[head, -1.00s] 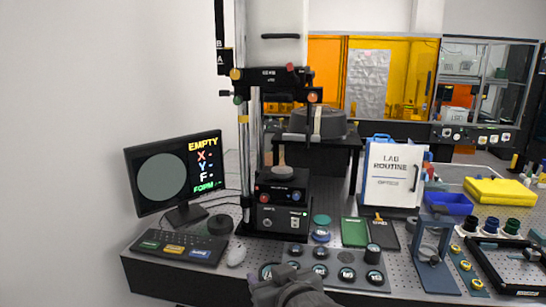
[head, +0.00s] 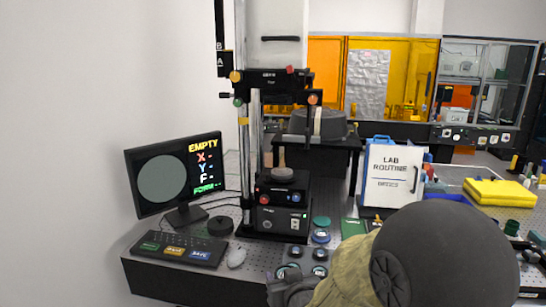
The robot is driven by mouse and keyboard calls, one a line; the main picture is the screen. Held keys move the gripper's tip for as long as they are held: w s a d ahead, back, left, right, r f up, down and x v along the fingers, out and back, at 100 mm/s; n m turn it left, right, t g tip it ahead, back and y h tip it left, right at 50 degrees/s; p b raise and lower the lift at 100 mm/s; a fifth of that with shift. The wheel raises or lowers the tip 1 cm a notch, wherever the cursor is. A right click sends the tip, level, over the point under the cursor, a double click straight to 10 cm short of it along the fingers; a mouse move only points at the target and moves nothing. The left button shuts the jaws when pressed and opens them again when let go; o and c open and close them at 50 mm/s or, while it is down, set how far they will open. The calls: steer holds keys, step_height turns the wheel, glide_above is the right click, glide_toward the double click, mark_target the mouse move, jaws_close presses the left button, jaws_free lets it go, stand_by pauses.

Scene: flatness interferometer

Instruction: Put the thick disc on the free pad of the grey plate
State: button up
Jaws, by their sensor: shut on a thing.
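My gripper (head: 284,287) is at the lower edge of the head view, shut on a round dark disc with a greenish rim (head: 287,270), which I take for the thick disc. The disc is at the front left of the grey plate (head: 307,263). I cannot tell whether it touches the plate or hovers above it. Other round discs sit on the plate behind it (head: 295,252) and to its right (head: 319,270). My arm hides the plate's right half. The free pad cannot be made out.
The interferometer (head: 282,205) stands behind the plate, with a teal-topped round thing (head: 321,222) beside it. A white LAB ROUTINE board (head: 391,175) stands back right.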

steer(key=d+f+m+h, duration=0.1)
steer(key=d+f, duration=0.3)
steer(key=f, duration=0.4)
steer(key=w+d+f+h+p, duration=0.1)
steer(key=d+f, duration=0.3)
steer(key=f, duration=0.5)
steer(key=d+f+m+h, duration=0.1)
steer(key=d+f, duration=0.3)
steer(key=f, duration=0.5)
steer(key=shift+w+d+f+m+t, duration=0.25)
steer(key=shift+w+d+m+t, duration=0.05)
steer(key=shift+w+d, duration=0.1)
steer(key=s+f, duration=0.6)
steer(key=f, duration=0.5)
steer(key=shift+f, duration=0.1)
steer(key=shift+w+a, duration=0.1)
steer(key=shift+a, duration=0.05)
